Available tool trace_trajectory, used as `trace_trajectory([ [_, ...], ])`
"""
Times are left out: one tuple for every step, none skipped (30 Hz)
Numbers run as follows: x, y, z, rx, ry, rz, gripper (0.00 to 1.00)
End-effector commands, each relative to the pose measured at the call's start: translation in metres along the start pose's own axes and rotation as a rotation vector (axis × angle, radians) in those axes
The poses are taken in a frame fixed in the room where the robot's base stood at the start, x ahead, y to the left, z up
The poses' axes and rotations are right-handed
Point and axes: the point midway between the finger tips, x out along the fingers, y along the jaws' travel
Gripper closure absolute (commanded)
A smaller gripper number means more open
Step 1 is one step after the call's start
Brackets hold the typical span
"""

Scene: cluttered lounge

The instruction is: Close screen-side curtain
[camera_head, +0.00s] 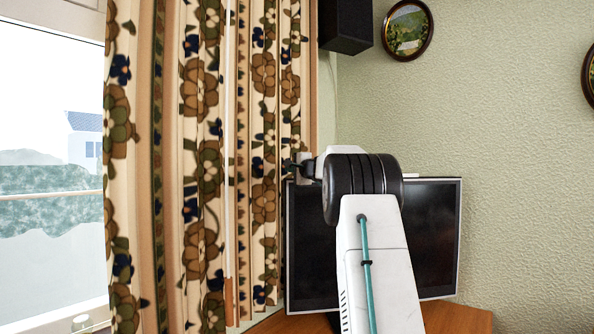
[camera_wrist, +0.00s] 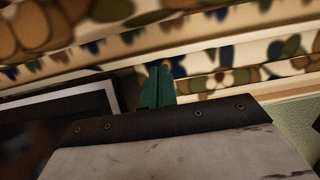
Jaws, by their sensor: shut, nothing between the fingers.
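The floral curtain (camera_head: 203,150) hangs in folds at the left, with brown and blue flowers on cream. It covers the right part of the window, and its left edge leaves bare glass at the far left. A thin pale rod (camera_head: 229,150) with a wooden lower end hangs in front of the folds. My gripper (camera_head: 290,166) is at the curtain's right edge, in front of the screen. In the wrist view its green fingertips (camera_wrist: 158,84) are together, close to the curtain (camera_wrist: 215,45). I cannot tell whether they touch the cloth.
The dark screen (camera_head: 430,240) stands behind my arm on a wooden table (camera_head: 455,318). A black speaker (camera_head: 346,25) is mounted high near the corner. Round framed pictures (camera_head: 408,29) hang on the green wall. The window (camera_head: 50,160) is uncovered at the far left.

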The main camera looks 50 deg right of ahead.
Motion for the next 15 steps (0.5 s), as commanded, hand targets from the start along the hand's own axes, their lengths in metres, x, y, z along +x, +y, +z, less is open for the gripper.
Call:
trace_trajectory([
  [-0.002, -0.002, 0.006, -0.001, -0.001, -0.002, 1.00],
  [-0.004, -0.001, 0.010, 0.001, 0.000, 0.000, 1.00],
  [-0.005, -0.001, 0.015, 0.002, 0.000, 0.000, 1.00],
  [-0.007, -0.002, 0.018, 0.001, 0.000, -0.001, 1.00],
  [-0.008, -0.001, 0.021, 0.001, -0.001, 0.000, 1.00],
  [-0.009, -0.001, 0.025, 0.001, -0.001, 0.001, 1.00],
  [-0.010, -0.001, 0.027, 0.001, -0.001, 0.000, 1.00],
  [-0.011, -0.001, 0.029, 0.001, -0.001, 0.000, 1.00],
  [-0.012, -0.001, 0.032, 0.001, 0.000, 0.001, 1.00],
  [-0.012, 0.000, 0.033, 0.001, 0.000, 0.001, 1.00],
  [-0.013, 0.000, 0.034, 0.001, 0.000, 0.001, 1.00],
  [-0.014, 0.000, 0.036, 0.001, 0.001, 0.001, 1.00],
  [-0.014, 0.000, 0.036, 0.001, 0.001, 0.001, 1.00],
  [-0.014, 0.000, 0.037, 0.001, 0.001, 0.001, 1.00],
  [-0.014, 0.000, 0.037, 0.001, 0.001, 0.001, 1.00],
])
